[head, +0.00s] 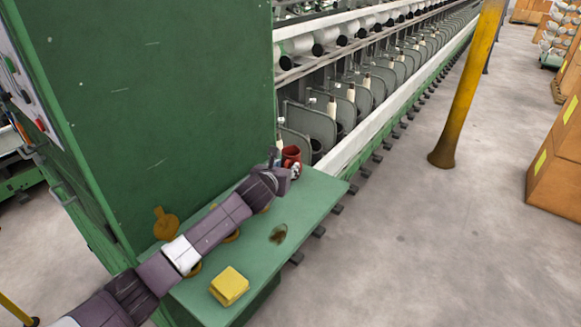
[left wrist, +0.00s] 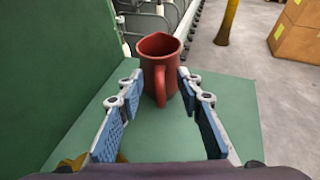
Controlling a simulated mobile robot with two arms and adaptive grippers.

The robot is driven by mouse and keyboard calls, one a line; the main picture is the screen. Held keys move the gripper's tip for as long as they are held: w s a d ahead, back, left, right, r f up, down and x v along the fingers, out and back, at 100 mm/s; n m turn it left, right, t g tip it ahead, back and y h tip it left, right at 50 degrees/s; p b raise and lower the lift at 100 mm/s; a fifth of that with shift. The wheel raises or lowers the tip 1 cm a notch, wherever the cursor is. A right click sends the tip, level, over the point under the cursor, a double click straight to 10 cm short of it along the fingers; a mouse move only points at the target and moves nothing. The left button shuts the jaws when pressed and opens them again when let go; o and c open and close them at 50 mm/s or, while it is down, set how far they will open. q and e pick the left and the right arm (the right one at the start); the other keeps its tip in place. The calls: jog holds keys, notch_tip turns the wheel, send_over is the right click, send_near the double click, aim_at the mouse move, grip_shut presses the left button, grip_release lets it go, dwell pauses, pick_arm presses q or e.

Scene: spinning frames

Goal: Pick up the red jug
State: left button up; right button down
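The red jug (head: 292,155) stands upright at the far end of the green shelf, beside the tall green cabinet. It also shows in the left wrist view (left wrist: 157,54), with its handle facing my gripper. My left gripper (head: 281,168) is right at the jug. In the left wrist view the two blue-padded fingers (left wrist: 159,88) are spread wide, with the jug's handle and lower body between or just beyond their tips. I see a gap at the left finger; whether the right one touches is unclear. The jug's lower part is partly hidden in the head view. My right gripper is not in view.
The green shelf (head: 315,210) also holds a yellow block (head: 229,286), a dark greenish round item (head: 278,234) and an orange-brown item (head: 166,223) by the green cabinet (head: 160,110). Spinning frames run behind. A yellow post (head: 468,85) and boxes stand right; the floor between is clear.

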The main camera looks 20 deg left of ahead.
pick_arm(q)
grip_shut()
jog(key=shift+r, duration=0.15)
dwell(0.4)
